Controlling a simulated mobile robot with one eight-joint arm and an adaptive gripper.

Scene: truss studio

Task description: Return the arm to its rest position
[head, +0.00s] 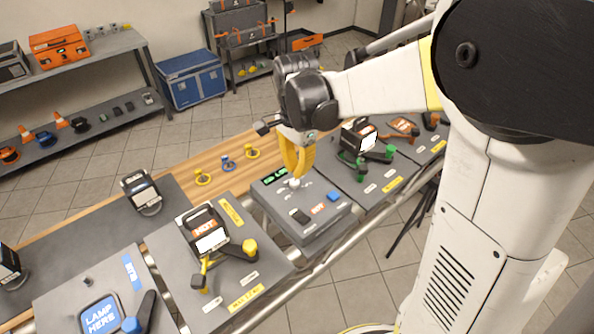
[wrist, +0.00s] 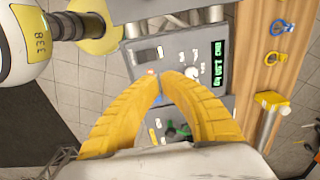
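My arm reaches out from the right over the workbench in the head view. My gripper (head: 297,176) points down over a grey control box (head: 310,234), its yellow fingertips close to the white knob (head: 294,184). In the wrist view the two yellow fingers of the gripper (wrist: 161,77) curve together and their tips all but meet, with nothing seen held between them. There the white knob (wrist: 192,73) shows just beside the tips, and the green display (wrist: 218,62) lies beyond it. Contact with the box cannot be told.
A lamp-like device on a grey panel (head: 190,258) stands left of the box, and another panel (head: 345,188) with green knobs stands right. Yellow and blue rings (head: 228,163) lie on the wooden strip behind. Shelves and a blue case (head: 194,82) are farther back.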

